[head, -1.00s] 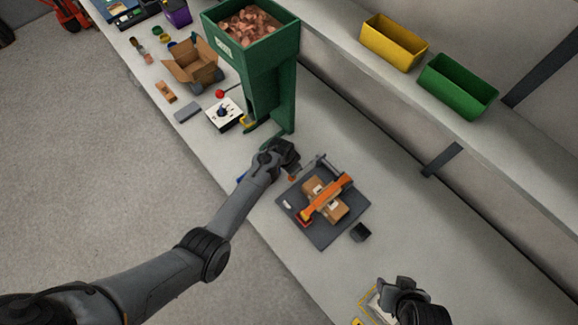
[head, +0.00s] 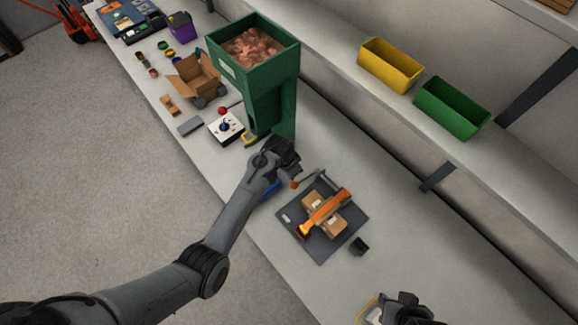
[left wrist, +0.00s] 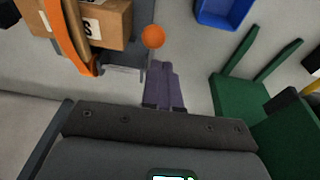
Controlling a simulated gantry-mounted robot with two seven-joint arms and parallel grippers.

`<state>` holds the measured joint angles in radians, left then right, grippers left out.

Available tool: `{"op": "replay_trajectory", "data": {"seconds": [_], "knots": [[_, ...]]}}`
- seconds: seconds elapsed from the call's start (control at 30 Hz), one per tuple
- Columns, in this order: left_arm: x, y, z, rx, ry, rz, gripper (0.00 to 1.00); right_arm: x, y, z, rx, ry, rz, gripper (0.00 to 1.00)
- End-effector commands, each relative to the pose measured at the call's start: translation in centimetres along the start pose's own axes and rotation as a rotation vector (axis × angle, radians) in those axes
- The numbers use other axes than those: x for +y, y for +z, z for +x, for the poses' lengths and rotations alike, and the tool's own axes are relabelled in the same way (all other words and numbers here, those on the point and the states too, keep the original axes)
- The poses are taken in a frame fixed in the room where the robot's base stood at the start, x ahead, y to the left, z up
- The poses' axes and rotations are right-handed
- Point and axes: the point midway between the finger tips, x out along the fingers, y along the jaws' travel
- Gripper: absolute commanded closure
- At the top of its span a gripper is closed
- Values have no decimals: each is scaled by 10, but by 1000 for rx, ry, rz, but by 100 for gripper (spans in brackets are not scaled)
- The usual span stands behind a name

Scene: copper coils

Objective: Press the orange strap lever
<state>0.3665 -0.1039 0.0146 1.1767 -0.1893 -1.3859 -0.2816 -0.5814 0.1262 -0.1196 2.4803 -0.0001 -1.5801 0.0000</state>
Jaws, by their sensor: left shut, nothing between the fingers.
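The strap lever is a thin grey rod with an orange ball knob (head: 294,184), at the upper left of a dark plate (head: 325,250). An orange strap (head: 326,206) crosses a cardboard box (head: 335,222) on the plate. My left gripper (head: 286,168) is shut and empty, close to the knob. In the left wrist view, the shut fingers (left wrist: 162,66) point toward the orange knob (left wrist: 153,37), which lies just beyond their tips; I cannot tell if they touch. My right gripper (head: 402,300) is at the bottom edge, its fingers unclear.
A green hopper (head: 270,95) with copper pieces stands just behind my left gripper. A blue bin (left wrist: 225,12) lies nearby. Yellow (head: 391,65) and green bins (head: 451,108) stand on the shelf. Bench right of the plate is clear.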

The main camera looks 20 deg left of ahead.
Motion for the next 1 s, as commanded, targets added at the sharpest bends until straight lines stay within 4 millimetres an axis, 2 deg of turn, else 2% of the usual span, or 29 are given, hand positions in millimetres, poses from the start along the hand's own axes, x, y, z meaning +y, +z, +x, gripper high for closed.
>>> {"op": "replay_trajectory", "data": {"seconds": [0.2,0.4,1.0], "knots": [[0,1,-29,2,0,-1,100,0,0,2,0,0,0,57],[0,2,-41,1,0,0,100,-1,0,2,0,-3,3,57],[0,2,-43,1,0,-1,100,-2,0,2,2,-7,9,57]]}}
